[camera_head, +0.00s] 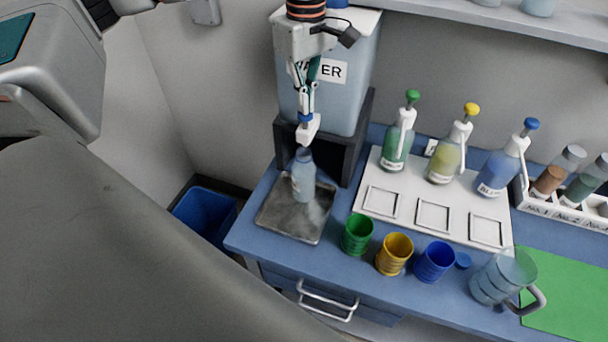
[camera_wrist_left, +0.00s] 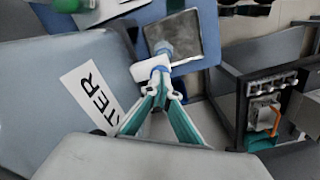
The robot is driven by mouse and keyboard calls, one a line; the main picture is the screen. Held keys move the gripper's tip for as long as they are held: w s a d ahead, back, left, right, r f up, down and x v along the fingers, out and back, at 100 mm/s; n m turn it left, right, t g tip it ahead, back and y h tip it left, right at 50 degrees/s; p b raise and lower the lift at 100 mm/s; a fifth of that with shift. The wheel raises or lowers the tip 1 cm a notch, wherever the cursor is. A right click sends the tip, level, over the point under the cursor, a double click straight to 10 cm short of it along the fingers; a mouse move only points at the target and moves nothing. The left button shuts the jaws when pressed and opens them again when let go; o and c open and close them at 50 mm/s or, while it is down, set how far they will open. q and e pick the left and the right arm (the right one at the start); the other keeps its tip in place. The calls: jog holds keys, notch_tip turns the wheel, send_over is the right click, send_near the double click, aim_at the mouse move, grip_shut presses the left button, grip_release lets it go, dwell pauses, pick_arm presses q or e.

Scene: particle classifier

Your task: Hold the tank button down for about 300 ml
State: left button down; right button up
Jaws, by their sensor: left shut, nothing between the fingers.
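The water tank (camera_head: 352,95) is a large pale blue box with a partly covered "WATER" label, on a dark stand. Its white tap (camera_head: 308,130) juts from the front with a blue button (camera_head: 305,117) on top. My left gripper (camera_head: 305,110) is shut and empty, pointing down with its tips at the button, seemingly touching it. The tips (camera_wrist_left: 161,84) also meet the white tap (camera_wrist_left: 165,66) in the wrist view and hide most of the button. A translucent bluish bottle (camera_head: 303,178) stands upright below the tap on a metal tray (camera_head: 276,222); its fill level is unclear. My right gripper is not in view.
Green (camera_head: 357,235), yellow (camera_head: 394,255) and blue cups (camera_head: 434,261) stand at the counter's front. A clear jug (camera_head: 500,278) and a green mat (camera_head: 570,290) are at right. A blue bin (camera_head: 205,217) is on the floor.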

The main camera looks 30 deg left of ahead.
pick_arm(q)
jog(key=shift+r, duration=0.7)
notch_tip(320, 180, up, 2)
jog(key=shift+r, duration=1)
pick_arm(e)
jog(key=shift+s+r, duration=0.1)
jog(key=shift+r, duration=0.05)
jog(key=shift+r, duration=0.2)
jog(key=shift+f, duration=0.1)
